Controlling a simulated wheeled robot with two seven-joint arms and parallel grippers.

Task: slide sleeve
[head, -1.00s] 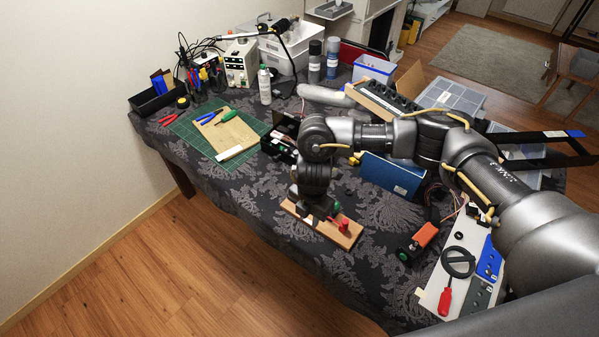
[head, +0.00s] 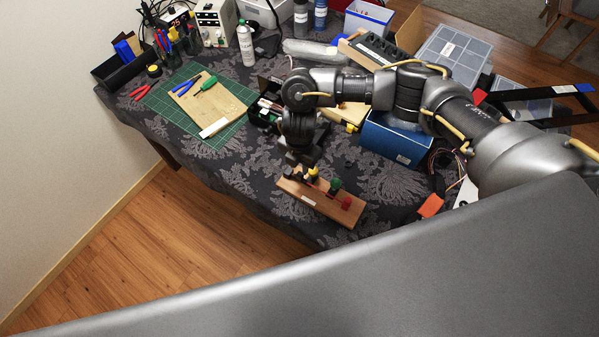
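A narrow wooden board (head: 320,206) lies near the front edge of the table. It bears a red piece (head: 346,203), a green piece (head: 335,186) and a yellow piece (head: 313,172). Which of them is the sleeve I cannot tell. My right gripper (head: 300,173) points down at the left end of the board, beside the yellow piece. Its dark fingers blend with the dark cloth, so I cannot see whether they are apart or touch the yellow piece. My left gripper is not in view.
A green cutting mat (head: 233,133) with a tan board and tools lies to the left. An orange block (head: 431,206) is at the right. A large grey part of mine covers the bottom of the view.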

